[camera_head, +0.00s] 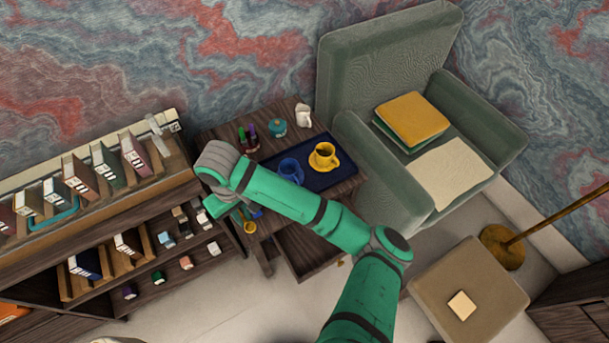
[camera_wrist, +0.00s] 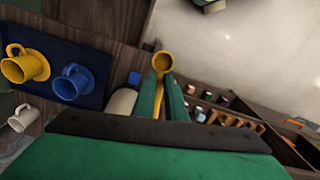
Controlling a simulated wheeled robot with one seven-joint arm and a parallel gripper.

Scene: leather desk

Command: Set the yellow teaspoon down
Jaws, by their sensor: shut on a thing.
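My gripper (camera_wrist: 163,88) is shut on the yellow teaspoon. In the wrist view, the teaspoon's round bowl (camera_wrist: 162,62) sticks out past the green fingers, with its handle between them. The bowl appears over the edge of the dark wooden side table; its height above it is unclear. In the head view, the teaspoon (camera_head: 249,227) shows as a small yellow spot beside my gripper, at the table's left front. My arm hides much of the table front.
A dark blue tray (camera_head: 331,176) holds a yellow cup (camera_head: 323,157) on a saucer and a blue mug (camera_head: 291,170). A white jug (camera_head: 303,115), a teal pot (camera_head: 278,127) and pens stand behind. A bookshelf (camera_head: 165,200) is left, an armchair (camera_head: 385,185) right.

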